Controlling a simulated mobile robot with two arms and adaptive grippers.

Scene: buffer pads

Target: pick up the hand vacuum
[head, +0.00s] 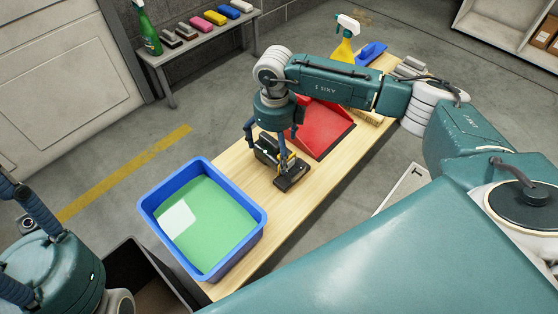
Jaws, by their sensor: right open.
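The hand vacuum (292,181) appears to be the dark, black object on the wooden table, just right of the blue tub. My right gripper (268,154) points down over it with its fingers apart, one on each side of its rear part. The gripper and wrist hide part of the vacuum, and I cannot tell whether the fingers touch it.
A blue tub (151,216) with green liquid stands at the table's near end. A bench (168,66) with colored blocks stands behind left.

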